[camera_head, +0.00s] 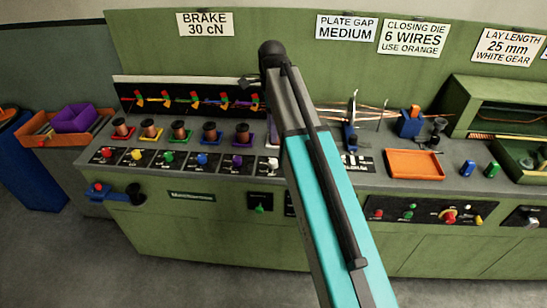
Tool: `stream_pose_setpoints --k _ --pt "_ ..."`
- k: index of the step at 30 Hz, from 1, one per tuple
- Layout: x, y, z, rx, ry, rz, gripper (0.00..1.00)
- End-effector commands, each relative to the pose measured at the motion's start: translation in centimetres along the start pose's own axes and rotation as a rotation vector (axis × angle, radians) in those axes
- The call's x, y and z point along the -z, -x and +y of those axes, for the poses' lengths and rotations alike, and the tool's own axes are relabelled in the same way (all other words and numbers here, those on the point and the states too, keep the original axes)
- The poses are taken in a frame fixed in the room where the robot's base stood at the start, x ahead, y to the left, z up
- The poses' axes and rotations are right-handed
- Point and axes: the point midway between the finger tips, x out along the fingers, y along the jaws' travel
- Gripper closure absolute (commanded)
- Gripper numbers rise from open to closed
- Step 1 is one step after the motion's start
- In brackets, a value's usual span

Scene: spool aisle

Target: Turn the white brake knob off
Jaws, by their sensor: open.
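The white brake knob (272,163) is the rightmost visible one in a row of coloured knobs on the green bench. It sits on a small black panel, close to the left edge of my arm in the picture. The view is too small to read its setting. My arm rises from the bottom right to a dark joint at the top middle. My gripper cannot be made out; the arm link may hide it. A small dark part shows left of the joint, but I cannot tell what it is.
Red (106,153), yellow (136,154), green (168,156), blue (202,159) and purple (237,161) knobs lie left of it. Wire spools (180,131) stand behind them. An orange tray (414,164) is to the right. A "BRAKE 30 cN" sign (205,24) hangs behind.

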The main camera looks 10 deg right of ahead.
Motion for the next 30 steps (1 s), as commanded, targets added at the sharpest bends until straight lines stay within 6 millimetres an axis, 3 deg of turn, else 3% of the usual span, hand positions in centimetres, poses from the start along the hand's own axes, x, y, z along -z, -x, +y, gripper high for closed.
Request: stream_pose_setpoints --k 11,30 --pt "0.5 -2.2 0.1 -0.002 -0.005 0.000 0.54" --pt "0.5 -8.8 0.0 -0.002 -0.007 0.000 0.54"
